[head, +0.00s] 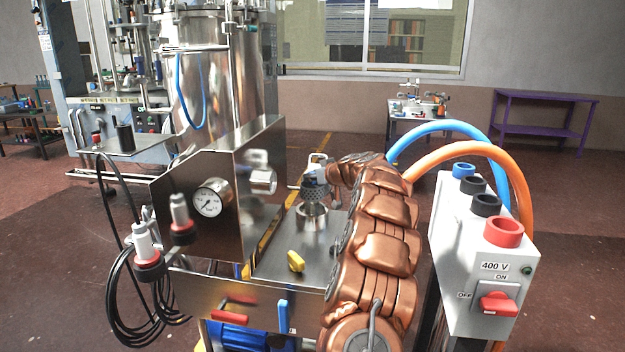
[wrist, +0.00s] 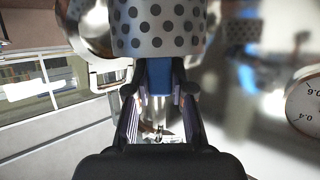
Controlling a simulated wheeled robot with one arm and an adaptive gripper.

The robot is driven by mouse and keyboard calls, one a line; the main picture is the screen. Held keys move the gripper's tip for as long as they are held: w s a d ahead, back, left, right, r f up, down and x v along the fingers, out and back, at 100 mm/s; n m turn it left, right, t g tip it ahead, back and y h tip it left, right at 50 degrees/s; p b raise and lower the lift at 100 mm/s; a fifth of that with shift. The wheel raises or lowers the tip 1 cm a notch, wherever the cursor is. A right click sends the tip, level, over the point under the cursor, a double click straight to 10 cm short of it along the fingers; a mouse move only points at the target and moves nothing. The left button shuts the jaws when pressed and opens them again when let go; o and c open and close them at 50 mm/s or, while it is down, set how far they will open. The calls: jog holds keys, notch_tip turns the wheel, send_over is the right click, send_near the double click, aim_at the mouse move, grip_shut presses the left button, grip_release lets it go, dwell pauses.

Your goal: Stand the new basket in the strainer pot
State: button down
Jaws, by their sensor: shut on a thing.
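The new basket is a grey metal cylinder with dark round holes (head: 314,189); it also fills the top middle of the wrist view (wrist: 160,32). My gripper (wrist: 158,88) is shut on a blue piece at the basket's side, between its two dark fingers. In the head view my gripper (head: 318,163) is small and partly hidden behind the basket. The strainer pot (head: 312,217) is a short shiny steel cup on the steel deck. The basket looks upright directly over the pot's mouth; I cannot tell whether its lower end is inside the rim.
A steel housing with a dial gauge (head: 210,202) stands left of the pot. A grey 400 V switch box (head: 485,255) with blue and orange hoses stands at the right.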

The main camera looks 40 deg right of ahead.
jog(key=shift+f+b, duration=4.45)
jog(key=shift+b, duration=0.5)
jog(key=shift+f+b, duration=0.4)
jog(key=shift+b, duration=0.25)
jog(key=c, duration=0.9)
grip_release()
jog(key=shift+c, duration=0.2)
jog(key=shift+s, duration=0.1)
jog(key=v, duration=1.2)
jog(key=shift+r, duration=0.1)
